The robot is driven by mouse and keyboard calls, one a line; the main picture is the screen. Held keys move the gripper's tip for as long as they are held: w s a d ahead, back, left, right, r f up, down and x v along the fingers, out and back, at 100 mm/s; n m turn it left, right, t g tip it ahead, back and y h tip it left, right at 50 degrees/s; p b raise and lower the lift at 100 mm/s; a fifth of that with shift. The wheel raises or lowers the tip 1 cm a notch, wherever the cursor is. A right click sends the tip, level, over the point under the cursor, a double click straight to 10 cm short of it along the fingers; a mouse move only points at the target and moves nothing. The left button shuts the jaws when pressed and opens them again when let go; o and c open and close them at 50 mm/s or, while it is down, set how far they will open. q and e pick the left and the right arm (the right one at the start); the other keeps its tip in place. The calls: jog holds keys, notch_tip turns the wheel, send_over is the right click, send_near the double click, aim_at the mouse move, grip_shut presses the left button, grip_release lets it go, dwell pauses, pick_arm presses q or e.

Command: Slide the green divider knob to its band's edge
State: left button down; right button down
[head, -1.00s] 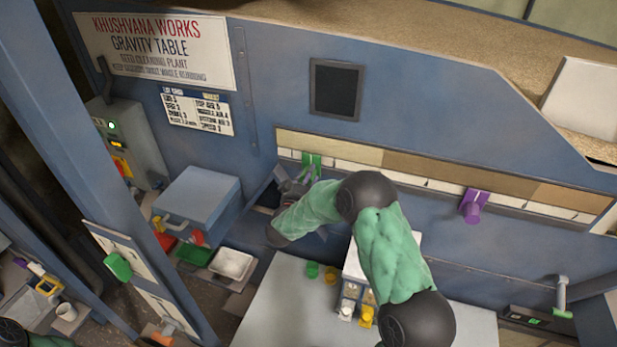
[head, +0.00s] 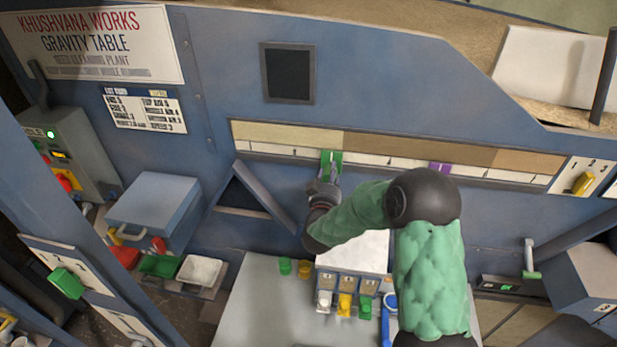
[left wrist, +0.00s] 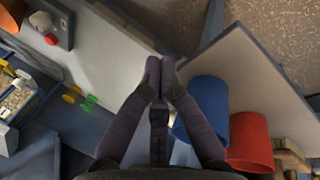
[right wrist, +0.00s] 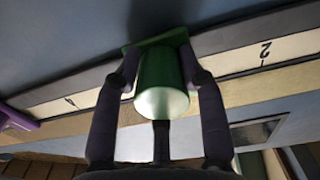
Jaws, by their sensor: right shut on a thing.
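The green divider knob (head: 331,158) sits on the white numbered scale rail (head: 400,162) below the tan band strip. It is a little left of the edge where the pale left band (head: 285,134) meets the browner band (head: 420,150). My right gripper (head: 328,180) is at the knob from below. In the right wrist view the green knob (right wrist: 162,85) stands between my right fingers (right wrist: 160,68), which are shut on it. My left gripper (left wrist: 160,68) shows only in its wrist view, with its fingertips together and nothing visible between them.
A purple knob (head: 439,168) sits farther right on the same rail. Blue and red cups (left wrist: 203,105) are close right of my left fingers.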

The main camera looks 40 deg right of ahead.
jog(key=shift+s+d+f+b, duration=0.15)
jog(key=shift+s+d+f, duration=0.1)
jog(key=shift+s+d, duration=0.25)
jog(key=shift+s+d+f+b, duration=0.2)
jog(key=shift+s+d, duration=0.1)
jog(key=shift+s, duration=0.35)
jog(key=c, duration=0.7)
grip_release()
jog(key=shift+c, duration=0.2)
jog(key=shift+w+d+r, duration=0.1)
jog(key=shift+r, duration=0.15)
jog(key=v, duration=1.2)
